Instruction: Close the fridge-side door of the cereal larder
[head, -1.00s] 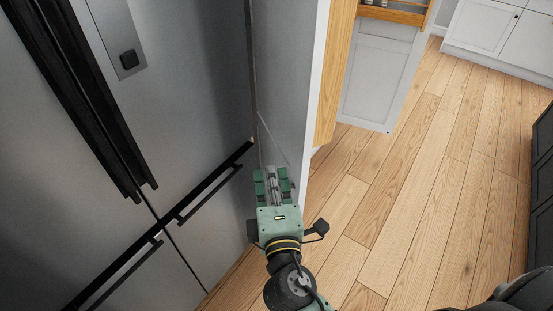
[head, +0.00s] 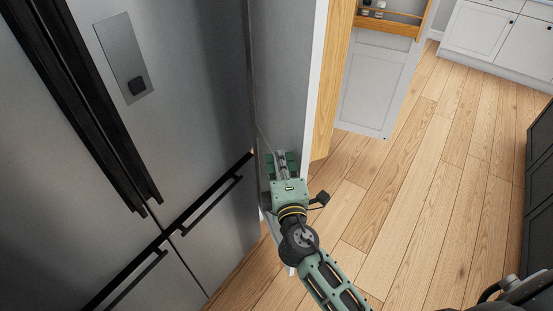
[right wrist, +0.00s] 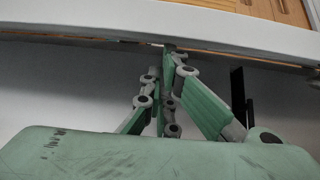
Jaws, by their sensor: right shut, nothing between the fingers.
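The fridge-side door (head: 283,75) of the larder stands open beside the fridge. Its plain grey outer face is towards the fridge, and its pale edge (head: 318,85) and a wooden rack (head: 332,85) on its other side show. My right gripper (head: 283,158) is shut and empty, low at the grey face on the fridge side. In the right wrist view its fingers (right wrist: 168,65) point at the grey panel, just under the pale door edge (right wrist: 100,17). I cannot tell whether they touch it. My left gripper is not in view.
The steel fridge (head: 205,90) with black handles stands close on the left. The larder's other door (head: 375,90), with a wooden rack (head: 390,22), stands open farther back. Wooden floor (head: 420,180) is clear to the right, up to a dark cabinet (head: 540,190).

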